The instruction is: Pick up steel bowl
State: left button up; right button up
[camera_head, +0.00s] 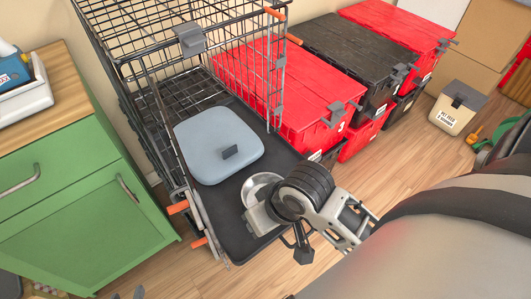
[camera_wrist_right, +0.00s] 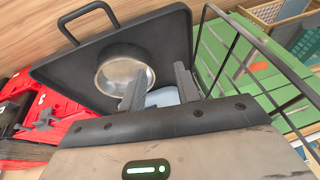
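The steel bowl (camera_head: 262,187) is round and shiny. It sits on the black tray (camera_head: 235,228) in front of the wire crate, partly hidden by my right wrist in the head view. In the right wrist view the bowl (camera_wrist_right: 124,72) lies beyond the fingers, with one finger overlapping its lower edge. My right gripper (camera_wrist_right: 160,86) is open, its fingers apart; I cannot tell whether the rim lies between them.
A blue-grey cushion (camera_head: 217,144) with a dark block lies on the tray behind the bowl. The wire crate (camera_head: 170,95) stands around the tray's back. Red totes (camera_head: 285,85) and a black tote (camera_head: 350,50) are stacked right. A green cabinet (camera_head: 90,205) stands left.

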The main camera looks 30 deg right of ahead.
jog(key=w+a+m+g, duration=0.1)
jog(key=w+a+m, duration=0.1)
jog(key=w, duration=0.2)
notch_tip(320, 180, up, 5)
jog(key=m+g+h, duration=0.2)
jog(key=m+g, duration=0.1)
jog(key=m, duration=0.8)
send_over(247, 183)
jog(key=f+b, duration=0.1)
jog(key=f, duration=0.9)
jog(key=shift+w+b, duration=0.2)
jog(key=shift+b, duration=0.15)
jog(key=shift+s+f+b, duration=0.15)
jog(key=shift+f+b, duration=0.1)
jog(key=shift+f, duration=1.1)
jog(key=shift+s+f+b, duration=0.1)
jog(key=shift+f+b, duration=0.1)
jog(key=shift+f, duration=1.1)
jog(key=shift+c, duration=0.3)
grip_shut()
